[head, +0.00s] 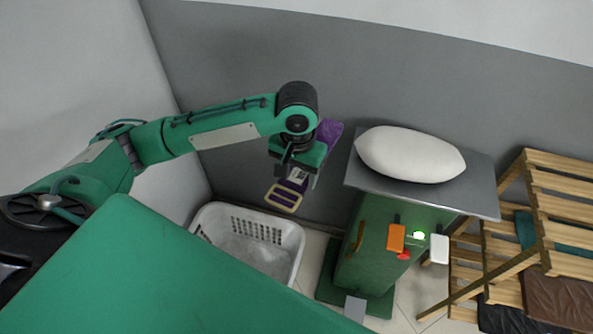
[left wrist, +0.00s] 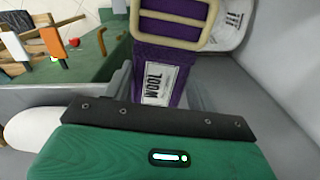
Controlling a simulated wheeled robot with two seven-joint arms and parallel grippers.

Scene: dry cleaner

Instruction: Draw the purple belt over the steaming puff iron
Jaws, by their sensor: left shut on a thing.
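My left gripper (head: 297,176) is shut on the purple belt (head: 331,131), left of the puff iron and above the floor. The belt's cream buckle (head: 284,198) hangs below the fingers, and more purple strap shows behind the gripper. In the left wrist view the belt (left wrist: 182,54) runs between the fingers, with a white label reading WOOL and the buckle (left wrist: 185,40) beyond it. The puff iron has a white rounded puff (head: 410,154) on a grey board (head: 477,190) over a green cabinet (head: 377,225). The belt is apart from the puff. I see no steam. My right gripper is out of view.
A white laundry basket (head: 295,240) stands on the floor below the gripper. Orange (head: 396,238) and white (head: 439,249) paddles, a red knob (head: 404,255) and a lit green light (head: 419,236) are on the cabinet front. A wooden rack (head: 545,236) stands at the right. Grey walls are behind.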

